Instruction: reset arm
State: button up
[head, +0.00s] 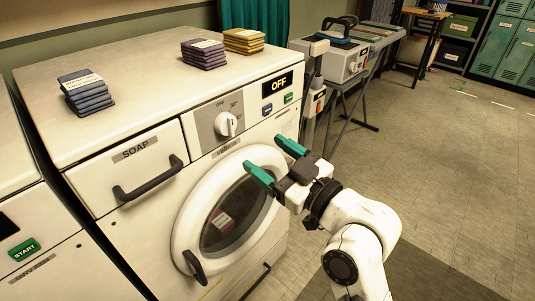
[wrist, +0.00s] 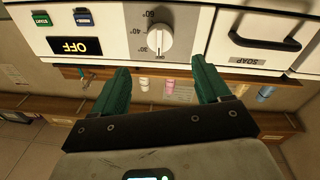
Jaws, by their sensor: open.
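My gripper (head: 275,163) is open and empty, with its two green fingers apart in front of the washing machine (head: 120,185). In the wrist view, my gripper (wrist: 160,82) points toward the machine's control panel, which appears upside down. The dial (head: 226,124) is white, and it also shows between the fingers in the wrist view (wrist: 159,39). The display (head: 277,84) reads OFF. My white arm reaches up from the lower right in the head view. The round door (head: 182,225) looks closed, and something reddish shows behind its glass.
On the machine's top lie a dark grey-blue stack (head: 85,92), a purple stack (head: 203,54) and a yellow stack (head: 244,40) of folded items. The soap drawer (head: 130,153) is shut. An ironing unit (head: 345,60) stands behind. The floor at the right (head: 460,160) is clear.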

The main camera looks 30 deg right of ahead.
jog(key=s+d+f+m+g+h+p, duration=0.1)
jog(key=s+f+m+g+h+p, duration=0.2)
jog(key=s+f+g+p, duration=0.95)
jog(key=s+d+f+m+g+h, duration=0.1)
jog(key=s+d+f+g, duration=0.1)
jog(key=s+f, duration=0.2)
jog(key=s+d+f+m+g, duration=0.1)
jog(key=s+d+f+g, duration=0.1)
jog(key=s, duration=0.9)
notch_tip(320, 180, down, 2)
jog(key=shift+s+f+m+g+h+b, duration=0.2)
jog(key=shift+m+g+h+b, duration=0.1)
jog(key=shift+g+h+b, duration=0.15)
jog(key=shift+c, duration=0.2)
